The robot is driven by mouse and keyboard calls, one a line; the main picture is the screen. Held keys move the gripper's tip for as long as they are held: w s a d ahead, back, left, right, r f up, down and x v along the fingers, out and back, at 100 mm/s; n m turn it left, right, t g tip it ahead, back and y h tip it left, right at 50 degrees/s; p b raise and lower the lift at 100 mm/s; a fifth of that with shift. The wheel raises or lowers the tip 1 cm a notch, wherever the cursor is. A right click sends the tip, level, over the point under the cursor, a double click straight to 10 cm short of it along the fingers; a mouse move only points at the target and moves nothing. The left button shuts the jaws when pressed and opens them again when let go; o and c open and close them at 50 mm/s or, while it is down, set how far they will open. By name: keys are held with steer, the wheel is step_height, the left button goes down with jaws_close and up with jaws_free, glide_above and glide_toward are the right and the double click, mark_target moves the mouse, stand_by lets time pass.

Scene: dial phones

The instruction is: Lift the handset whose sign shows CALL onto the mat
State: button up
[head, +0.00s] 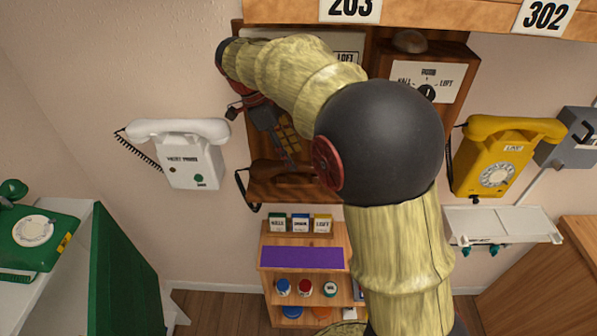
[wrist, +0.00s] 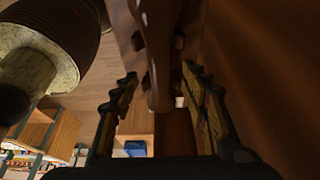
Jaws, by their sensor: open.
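A dark brown handset (head: 283,175) lies low on the wooden wall phone (head: 258,193) in the middle, partly hidden by my arm. In the wrist view, a brown handset-like part (wrist: 157,62) stands between the two fingers of my gripper (wrist: 158,85); both fingers are apart from it. In the head view, my gripper (head: 288,155) points down just above the handset, open and empty. The purple mat (head: 301,258) lies bare on the small shelf below. I cannot read CALL on any sign.
A white wall phone (head: 192,160) hangs left, a yellow one (head: 495,160) right, and a green dial phone (head: 35,230) stands far left. Three small labelled cards (head: 300,223) stand behind the mat. A white wall shelf (head: 500,226) juts out at right.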

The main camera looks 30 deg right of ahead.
mark_target(299, 171)
steer(key=shift+s+d+f, duration=0.1)
steer(key=shift+s+d, duration=0.45)
steer(key=shift+d, duration=0.2)
steer(key=b+x, duration=0.2)
steer(key=x, duration=0.1)
steer(key=shift+w+a, duration=0.1)
steer(key=shift+f, duration=0.1)
steer(key=shift+c, duration=1.1)
